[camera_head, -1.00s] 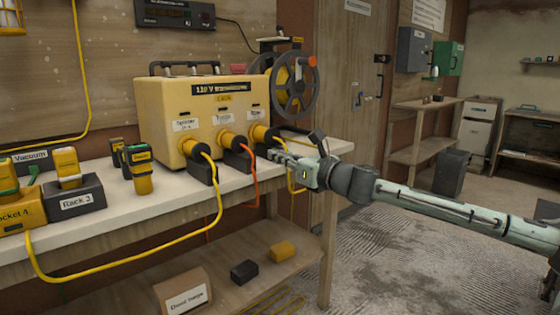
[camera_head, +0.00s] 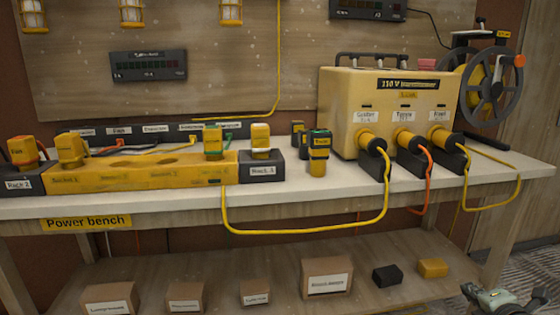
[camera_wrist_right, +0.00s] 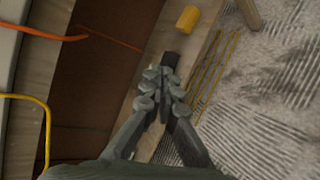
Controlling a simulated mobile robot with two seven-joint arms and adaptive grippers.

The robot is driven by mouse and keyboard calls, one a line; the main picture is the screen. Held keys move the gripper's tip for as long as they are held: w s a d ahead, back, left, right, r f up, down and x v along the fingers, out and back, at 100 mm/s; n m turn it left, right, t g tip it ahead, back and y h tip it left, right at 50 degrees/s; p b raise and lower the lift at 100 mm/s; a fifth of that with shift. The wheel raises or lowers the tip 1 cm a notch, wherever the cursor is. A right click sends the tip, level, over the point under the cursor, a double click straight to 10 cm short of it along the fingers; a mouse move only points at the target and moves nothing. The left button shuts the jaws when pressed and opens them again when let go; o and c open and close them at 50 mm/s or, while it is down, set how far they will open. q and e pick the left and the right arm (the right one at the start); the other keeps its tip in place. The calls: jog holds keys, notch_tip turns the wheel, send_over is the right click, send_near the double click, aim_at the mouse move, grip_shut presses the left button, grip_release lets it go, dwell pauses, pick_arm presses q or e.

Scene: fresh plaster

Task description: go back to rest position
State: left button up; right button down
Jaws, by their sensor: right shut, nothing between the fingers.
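My right gripper (camera_head: 472,292) shows at the bottom right of the head view, low in front of the bench's right end. In the right wrist view its fingers (camera_wrist_right: 162,88) are together with nothing between them. The fingers point down over the lower shelf (camera_wrist_right: 140,75) of the bench, and partly cover a black block (camera_wrist_right: 171,59) behind them. I cannot tell how far above the shelf they are. My left gripper is not in view.
The power bench (camera_head: 300,199) carries a yellow 110 V transformer box (camera_head: 345,100) with several cables plugged in, and a yellow socket strip (camera_head: 140,178). A yellow cable (camera_head: 300,233) hangs over the front edge.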

jog(key=s+a+f+m+g, duration=0.35)
jog(key=s+f+m, duration=0.2)
jog(key=f, duration=0.25)
jog(key=s+a+f+m+g, duration=0.2)
jog(key=s+a+f+m, duration=0.3)
jog(key=s+f, duration=0.15)
pick_arm(q)
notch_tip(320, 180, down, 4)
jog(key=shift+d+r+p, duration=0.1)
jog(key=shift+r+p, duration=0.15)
jog(key=shift+p, duration=0.35)
pick_arm(e)
jog(key=s+a+f+m+g+y, duration=0.2)
jog(key=s+a+f+m+g, duration=0.2)
jog(key=s+a+f+m, duration=0.3)
jog(key=s+a+f, duration=0.1)
jog(key=s+a, duration=0.3)
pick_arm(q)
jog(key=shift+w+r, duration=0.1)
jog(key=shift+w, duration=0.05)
pick_arm(e)
jog(key=shift+w, duration=0.1)
